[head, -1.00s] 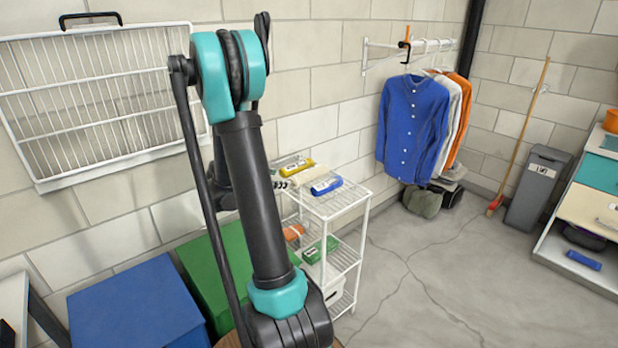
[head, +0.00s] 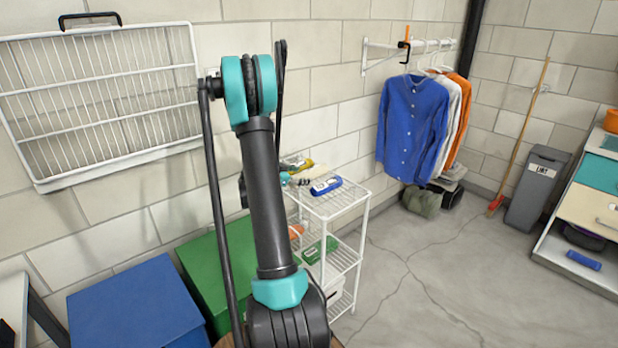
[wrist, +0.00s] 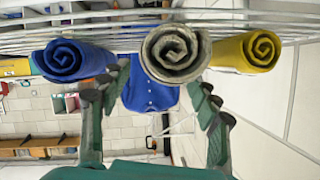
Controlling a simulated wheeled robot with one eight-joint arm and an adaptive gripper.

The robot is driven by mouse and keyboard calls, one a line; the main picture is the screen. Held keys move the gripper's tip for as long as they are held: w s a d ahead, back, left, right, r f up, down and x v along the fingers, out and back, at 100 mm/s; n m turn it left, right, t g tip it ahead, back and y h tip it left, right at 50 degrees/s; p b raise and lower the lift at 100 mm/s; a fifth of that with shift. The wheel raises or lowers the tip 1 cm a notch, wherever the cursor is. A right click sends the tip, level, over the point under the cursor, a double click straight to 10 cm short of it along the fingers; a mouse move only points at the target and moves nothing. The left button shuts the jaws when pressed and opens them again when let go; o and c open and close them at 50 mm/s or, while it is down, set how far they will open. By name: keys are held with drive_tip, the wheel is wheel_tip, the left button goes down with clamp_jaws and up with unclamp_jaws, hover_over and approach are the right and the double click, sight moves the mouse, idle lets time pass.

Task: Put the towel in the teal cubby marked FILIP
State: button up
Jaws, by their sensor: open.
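Three rolled towels lie on a white wire shelf: a blue roll (wrist: 72,60), a cream roll (wrist: 176,54) and a yellow roll (wrist: 245,52). The head view also shows the blue roll (head: 326,186) on the shelf top. My gripper (wrist: 162,84) is open, its fingers to either side of the cream roll's end in the wrist view. I cannot tell whether the fingertips reach past that end. In the head view my arm hides most of the gripper. A unit with teal compartments (head: 600,172) stands at the right edge; no FILIP label is readable.
The white wire shelf (head: 345,205) holds other items on lower levels. Blue (head: 135,300) and green (head: 213,270) boxes stand to its left. Shirts (head: 412,125) hang behind, and a grey bin (head: 537,187) stands farther right. The floor between is clear.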

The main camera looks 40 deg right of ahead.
sight(308, 174)
drive_tip(key=x, duration=0.5)
drive_tip(key=shift+w, duration=0.2)
drive_tip(key=c, duration=1.2)
